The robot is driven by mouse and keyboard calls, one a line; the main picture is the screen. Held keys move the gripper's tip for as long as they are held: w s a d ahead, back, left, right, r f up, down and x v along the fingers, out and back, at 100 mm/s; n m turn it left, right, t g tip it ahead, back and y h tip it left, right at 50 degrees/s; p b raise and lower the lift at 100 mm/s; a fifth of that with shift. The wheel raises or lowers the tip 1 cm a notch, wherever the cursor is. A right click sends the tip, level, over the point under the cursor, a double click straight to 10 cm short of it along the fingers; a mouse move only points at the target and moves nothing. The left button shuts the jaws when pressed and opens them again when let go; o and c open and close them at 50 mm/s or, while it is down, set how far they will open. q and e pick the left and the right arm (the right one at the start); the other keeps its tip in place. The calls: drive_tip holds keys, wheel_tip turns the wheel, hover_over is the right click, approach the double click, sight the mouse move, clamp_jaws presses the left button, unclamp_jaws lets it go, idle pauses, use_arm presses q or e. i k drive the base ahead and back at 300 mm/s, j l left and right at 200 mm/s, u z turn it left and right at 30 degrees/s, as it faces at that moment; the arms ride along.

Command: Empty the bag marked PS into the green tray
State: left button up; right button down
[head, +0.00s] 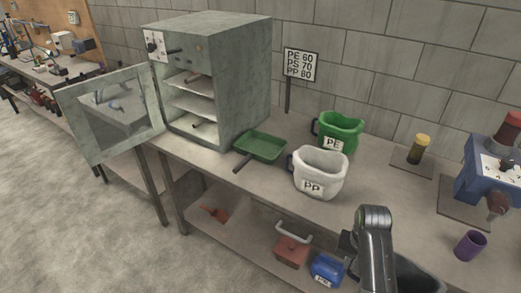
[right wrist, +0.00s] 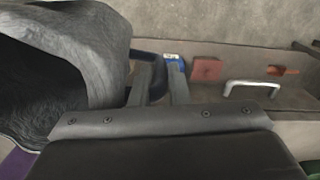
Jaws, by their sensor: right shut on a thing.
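My right gripper (right wrist: 158,80) is shut on the dark handle of a dark grey bag (right wrist: 100,45), whose black inside shows at the left of the right wrist view. Part of this bag (head: 415,278) shows at the bottom of the head view; no label on it is visible. My left gripper is not in view.
The grey cabinet (head: 243,85) has its door (head: 107,113) swung open to the left. A sign (head: 300,65) lists PE 60, PS 70, PP 80. A purple cup (head: 469,246) and a blue machine (head: 485,180) stand right. Red and blue boxes sit on the lower shelf.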

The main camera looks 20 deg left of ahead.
sight(266, 148)
drive_tip(key=i+j, duration=0.1)
drive_tip(key=j, duration=0.4)
drive_tip(key=i+j, duration=0.1)
drive_tip(key=j, duration=0.35)
drive_tip(key=i+j, duration=0.15)
drive_tip(key=j, duration=0.35)
drive_tip(key=i+j, duration=0.1)
drive_tip(key=j, duration=0.4)
drive_tip(key=i+j, duration=0.1)
drive_tip(key=j, duration=0.4)
drive_tip(key=i+j, duration=0.1)
drive_tip(key=j, duration=0.35)
